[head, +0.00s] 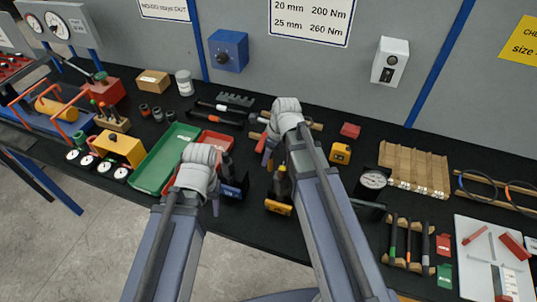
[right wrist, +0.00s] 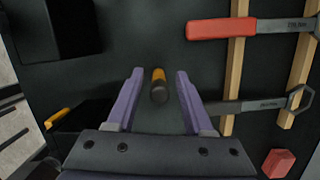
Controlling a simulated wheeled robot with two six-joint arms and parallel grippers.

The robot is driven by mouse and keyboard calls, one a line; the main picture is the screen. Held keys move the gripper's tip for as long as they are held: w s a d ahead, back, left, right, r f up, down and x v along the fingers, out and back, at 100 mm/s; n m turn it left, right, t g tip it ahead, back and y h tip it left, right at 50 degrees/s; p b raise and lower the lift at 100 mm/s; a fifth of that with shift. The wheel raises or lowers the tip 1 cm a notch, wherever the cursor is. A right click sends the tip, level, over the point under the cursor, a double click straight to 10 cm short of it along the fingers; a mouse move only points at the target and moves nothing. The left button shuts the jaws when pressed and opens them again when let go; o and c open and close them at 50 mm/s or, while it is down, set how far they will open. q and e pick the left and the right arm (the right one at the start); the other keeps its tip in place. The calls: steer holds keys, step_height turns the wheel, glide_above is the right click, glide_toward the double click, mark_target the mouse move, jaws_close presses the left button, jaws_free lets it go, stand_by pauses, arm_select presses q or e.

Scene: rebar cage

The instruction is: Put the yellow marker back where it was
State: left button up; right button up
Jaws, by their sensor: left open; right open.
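A short yellow rod with a dark end, which looks like the yellow marker (right wrist: 158,85), shows in the right wrist view between the fingers of my right gripper (right wrist: 157,78). The fingers are spread, with a gap on each side of it. I cannot tell whether it stands or lies. In the head view my right gripper (head: 266,148) is over the middle of the black table, and I cannot make out the marker there. My left gripper (head: 217,190) is low over the table's front part, right of the green tray, apart from the marker.
Wrenches with a red handle (right wrist: 221,29) and a dark handle (right wrist: 235,105) lie across wooden rails. A red block (head: 350,130) and a yellow tape measure (head: 340,152) lie to the right. A green tray (head: 150,180) and a dial gauge (head: 373,180) flank the middle.

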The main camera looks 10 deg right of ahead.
steer(key=p+v, duration=0.9)
steer(key=v, duration=0.2)
steer(key=s+a+n+g+h, duration=0.1)
steer(key=s+a+n, duration=0.5)
steer(key=n, duration=0.9)
steer(key=s+a+n+g+h, duration=0.1)
steer(key=s+a+n, duration=0.5)
steer(key=n, duration=0.9)
steer(key=shift+s+f+h, duration=0.45)
steer(key=shift+f+h, duration=0.05)
steer(key=shift+h, duration=0.1)
step_height(320, 180, down, 6)
steer(key=b, duration=0.6)
steer(key=shift+f, duration=0.1)
